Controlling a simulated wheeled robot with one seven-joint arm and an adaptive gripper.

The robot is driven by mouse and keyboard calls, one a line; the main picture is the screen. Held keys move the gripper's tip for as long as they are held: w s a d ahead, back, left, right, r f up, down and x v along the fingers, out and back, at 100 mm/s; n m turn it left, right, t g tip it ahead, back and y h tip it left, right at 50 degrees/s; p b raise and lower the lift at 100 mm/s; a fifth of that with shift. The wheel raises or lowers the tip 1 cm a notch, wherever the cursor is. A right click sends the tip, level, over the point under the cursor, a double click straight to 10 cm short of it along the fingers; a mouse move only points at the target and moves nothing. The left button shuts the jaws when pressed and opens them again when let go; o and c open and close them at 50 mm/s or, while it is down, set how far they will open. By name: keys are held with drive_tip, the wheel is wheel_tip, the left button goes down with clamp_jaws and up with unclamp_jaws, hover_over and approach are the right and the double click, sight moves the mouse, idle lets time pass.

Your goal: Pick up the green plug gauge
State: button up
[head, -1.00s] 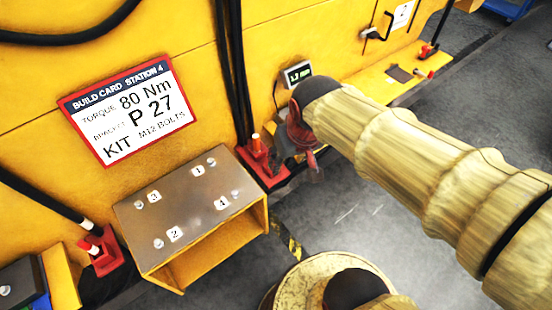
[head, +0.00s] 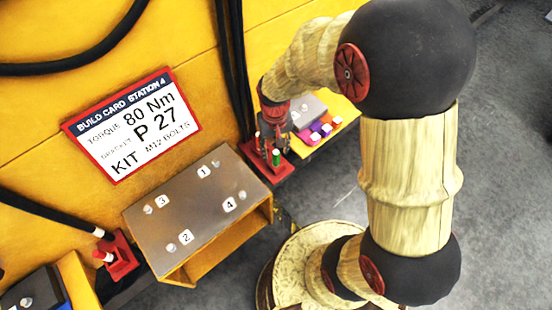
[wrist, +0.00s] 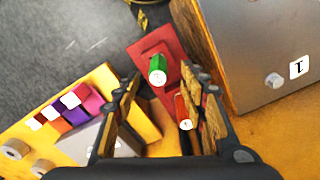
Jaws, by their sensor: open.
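The green plug gauge (head: 276,157) stands upright in a red holder (head: 262,168) against the yellow wall. In the wrist view the green gauge (wrist: 157,66) shows its pale end and lies between my finger lines, near the fingertips. My gripper (wrist: 163,82) is open, with one finger on each side. No contact with the gauge can be made out. A red-orange plug (wrist: 181,108) stands in the same holder, close to the right finger. In the head view my gripper (head: 270,135) is over the holder, partly hiding it.
A metal-topped yellow box (head: 185,215) with numbered studs stands left of the holder; its edge is close to the right finger in the wrist view. Purple, orange and red blocks (wrist: 65,110) lie on a yellow ledge. Black hoses (head: 238,80) run down the wall behind.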

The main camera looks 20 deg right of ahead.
sight(276, 160)
wheel_tip(276, 160, down, 4)
drive_tip(key=shift+s+d+f+b, duration=0.1)
drive_tip(key=shift+s+f+b, duration=0.05)
drive_tip(key=shift+b, duration=0.45)
drive_tip(key=shift+c, duration=1)
clamp_jaws()
